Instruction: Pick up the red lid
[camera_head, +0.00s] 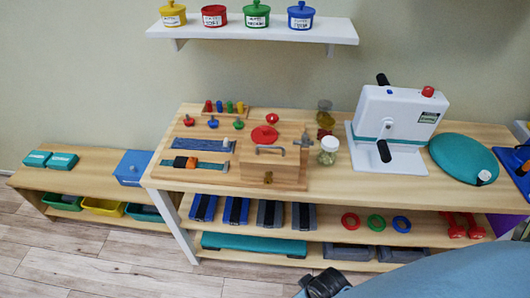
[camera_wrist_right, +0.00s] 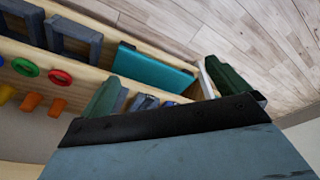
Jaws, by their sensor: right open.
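A round red lid (camera_head: 265,134) with a knob lies on the wooden activity board (camera_head: 232,158) on the long table, just behind a small wooden box (camera_head: 270,170) with a grey handle. Another red lid (camera_head: 213,9) tops the red jar on the wall shelf. My right gripper (camera_wrist_right: 163,72) is open and empty in the right wrist view, its two greenish fingers apart over the lower shelves. The red lids are not in that view. My left gripper is not in view.
The white device (camera_head: 395,128) with black handles and a teal cushion (camera_head: 463,158) stand right of the board. A small glass jar (camera_head: 328,150) is beside the board. Blue and grey blocks and coloured rings (camera_head: 375,222) fill the shelf below. Wooden floor is free at front left.

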